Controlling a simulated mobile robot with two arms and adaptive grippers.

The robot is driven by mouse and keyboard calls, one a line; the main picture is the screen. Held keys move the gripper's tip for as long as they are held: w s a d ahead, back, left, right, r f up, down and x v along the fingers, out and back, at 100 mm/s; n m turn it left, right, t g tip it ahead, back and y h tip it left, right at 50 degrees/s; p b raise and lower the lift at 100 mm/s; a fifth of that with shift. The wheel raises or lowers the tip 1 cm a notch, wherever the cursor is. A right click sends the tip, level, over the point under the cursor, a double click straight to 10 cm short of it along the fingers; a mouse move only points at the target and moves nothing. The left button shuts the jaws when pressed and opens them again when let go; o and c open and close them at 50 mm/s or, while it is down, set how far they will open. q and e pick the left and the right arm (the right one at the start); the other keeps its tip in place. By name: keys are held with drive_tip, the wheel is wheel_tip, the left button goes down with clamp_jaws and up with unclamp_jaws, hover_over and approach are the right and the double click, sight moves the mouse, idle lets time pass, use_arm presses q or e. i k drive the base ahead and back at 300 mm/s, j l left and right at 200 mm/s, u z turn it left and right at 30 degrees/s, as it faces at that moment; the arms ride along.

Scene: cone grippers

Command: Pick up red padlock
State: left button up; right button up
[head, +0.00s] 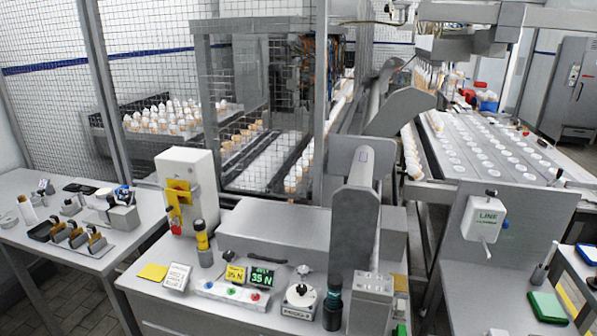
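A small red item (176,228), which looks like the red padlock, is at the lower front of a white switch box (199,172). It sits just below a yellow handle or plate (179,196) on the box's face. It is too small to tell whether it is locked or what it hangs from. The box stands upright at the back left of the grey middle bench (140,290).
A yellow-and-black post (203,243) stands right of the red item. Small panels, a button strip (228,292) and a round white device (301,299) line the bench front. A side table (30,255) holds clamps at left. A mesh fence (264,110) stands behind.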

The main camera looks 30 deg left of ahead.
sight(177, 229)
drive_tip(key=u, duration=1.75)
